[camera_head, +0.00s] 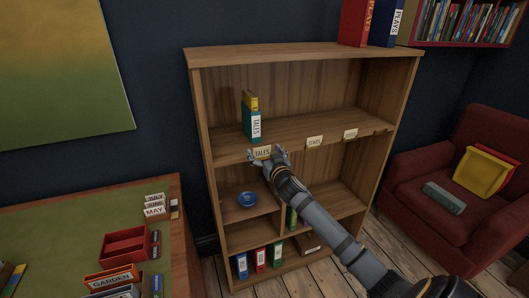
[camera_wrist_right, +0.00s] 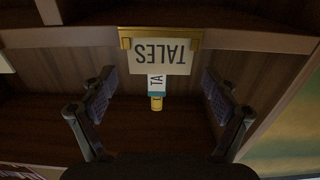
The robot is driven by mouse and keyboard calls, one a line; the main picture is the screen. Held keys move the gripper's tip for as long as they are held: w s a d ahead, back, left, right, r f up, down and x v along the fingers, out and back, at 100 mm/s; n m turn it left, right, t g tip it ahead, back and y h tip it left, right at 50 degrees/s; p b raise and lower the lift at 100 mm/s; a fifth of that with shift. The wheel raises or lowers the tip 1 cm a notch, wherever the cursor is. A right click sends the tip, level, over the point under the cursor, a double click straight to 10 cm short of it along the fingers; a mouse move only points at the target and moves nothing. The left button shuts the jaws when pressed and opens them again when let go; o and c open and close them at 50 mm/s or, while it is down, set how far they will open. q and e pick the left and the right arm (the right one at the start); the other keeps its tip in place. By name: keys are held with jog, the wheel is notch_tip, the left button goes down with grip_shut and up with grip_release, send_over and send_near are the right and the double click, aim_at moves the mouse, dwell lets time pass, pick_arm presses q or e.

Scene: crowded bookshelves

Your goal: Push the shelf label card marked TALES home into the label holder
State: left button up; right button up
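The TALES card (camera_head: 262,153) is a cream card on the front edge of the upper shelf in the head view. In the right wrist view, which is upside down, the TALES card (camera_wrist_right: 160,57) sits in a brass label holder (camera_wrist_right: 125,40) and much of it stands proud of the holder's top. My right gripper (camera_head: 267,157) is at the card in the head view. In the wrist view my right gripper (camera_wrist_right: 158,88) is open, its fingers apart on either side of the card with nothing between them. My left gripper is out of view.
A teal TALES book (camera_head: 252,122) stands on the shelf behind the card. The desk (camera_head: 70,225) stands left.

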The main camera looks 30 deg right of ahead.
jog(key=shift+s, duration=0.2)
jog(key=v, duration=1.1)
jog(key=shift+s, duration=0.35)
dwell(0.6)
